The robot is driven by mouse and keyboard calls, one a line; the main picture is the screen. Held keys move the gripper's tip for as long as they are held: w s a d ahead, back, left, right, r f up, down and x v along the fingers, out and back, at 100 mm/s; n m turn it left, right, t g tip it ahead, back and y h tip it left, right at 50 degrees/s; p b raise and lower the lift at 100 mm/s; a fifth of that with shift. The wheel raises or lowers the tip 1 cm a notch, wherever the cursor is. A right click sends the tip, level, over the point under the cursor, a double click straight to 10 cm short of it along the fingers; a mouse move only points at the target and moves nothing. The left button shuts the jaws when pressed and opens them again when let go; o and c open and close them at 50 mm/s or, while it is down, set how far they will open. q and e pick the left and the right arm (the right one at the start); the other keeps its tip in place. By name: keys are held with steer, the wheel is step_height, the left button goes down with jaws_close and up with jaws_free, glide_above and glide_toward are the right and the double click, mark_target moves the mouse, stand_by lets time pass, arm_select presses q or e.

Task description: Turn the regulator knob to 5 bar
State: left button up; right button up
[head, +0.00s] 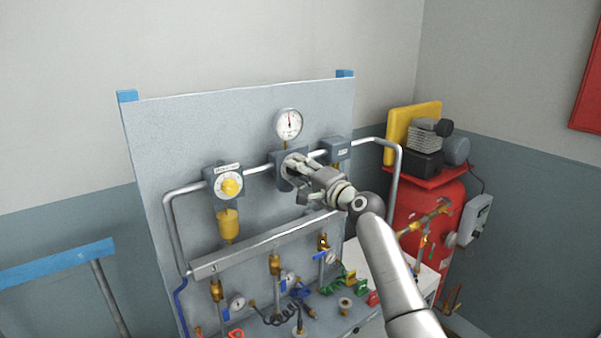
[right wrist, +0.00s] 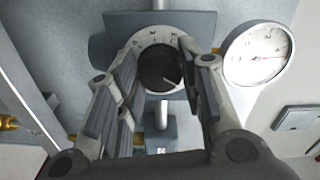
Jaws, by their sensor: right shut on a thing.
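The regulator knob (right wrist: 160,68) is black with a light pointer line and sits in a white dial ring on a grey block. In the right wrist view it lies between the fingers of my right gripper (right wrist: 158,80), which is shut on it. In the head view my right gripper (head: 296,168) reaches the panel and hides the knob. The round white pressure gauge (head: 288,124) is above the regulator. Its needle points about straight up; the numbers are too small to read. The gauge also shows in the right wrist view (right wrist: 256,54). My left gripper is not in view.
A yellow knob (head: 229,186) on a white dial is left on the grey panel (head: 170,130). Pipes and a silver manifold bar (head: 255,248) run near my right arm. Several fittings hang below. A red compressor tank (head: 435,205) stands at right.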

steer(key=shift+f, duration=0.1)
steer(key=o, duration=1)
steer(key=shift+d, duration=0.1)
steer(key=shift+v, duration=6)
